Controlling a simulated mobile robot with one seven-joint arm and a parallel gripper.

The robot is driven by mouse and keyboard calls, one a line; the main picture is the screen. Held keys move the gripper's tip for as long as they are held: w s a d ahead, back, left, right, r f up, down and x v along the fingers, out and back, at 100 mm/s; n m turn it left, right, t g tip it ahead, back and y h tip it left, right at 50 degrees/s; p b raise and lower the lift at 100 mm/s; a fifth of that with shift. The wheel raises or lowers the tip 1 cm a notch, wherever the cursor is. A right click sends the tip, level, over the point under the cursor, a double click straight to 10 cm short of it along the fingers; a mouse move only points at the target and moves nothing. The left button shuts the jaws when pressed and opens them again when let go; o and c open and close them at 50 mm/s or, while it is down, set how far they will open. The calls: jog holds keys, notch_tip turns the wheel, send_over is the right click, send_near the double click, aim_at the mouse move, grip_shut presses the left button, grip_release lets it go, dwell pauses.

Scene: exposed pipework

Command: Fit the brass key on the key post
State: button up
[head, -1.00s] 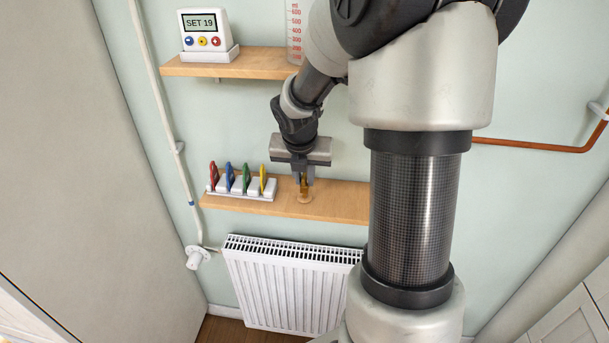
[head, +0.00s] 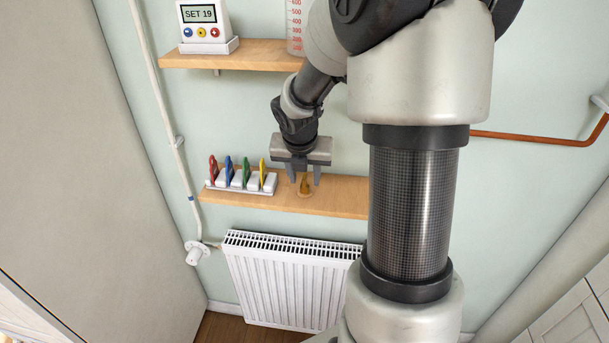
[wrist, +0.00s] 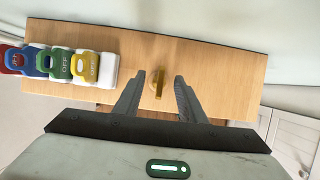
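The brass key (head: 305,186) stands upright on the lower wooden shelf, at a small pale round base. In the wrist view the key (wrist: 158,83) shows nearly edge-on. The key post cannot be made out apart from the key and that base, so how fully the key sits on it cannot be told. My gripper (head: 304,180) is open above the shelf, one finger on each side of the key. In the wrist view my gripper (wrist: 159,76) shows clear gaps between both fingers and the key.
A white rack (head: 240,187) with red, blue, green and yellow tags stands left of the key on the lower shelf (head: 345,198). A radiator (head: 290,285) hangs below. The upper shelf (head: 240,57) holds a controller (head: 205,27) reading "SET 19". The lower shelf's right part is clear.

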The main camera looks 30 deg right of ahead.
jog(key=p+v, duration=0.1)
jog(key=v, duration=0.6)
jog(key=shift+r+p, duration=0.25)
jog(key=shift+p, duration=0.15)
jog(key=shift+s, duration=0.1)
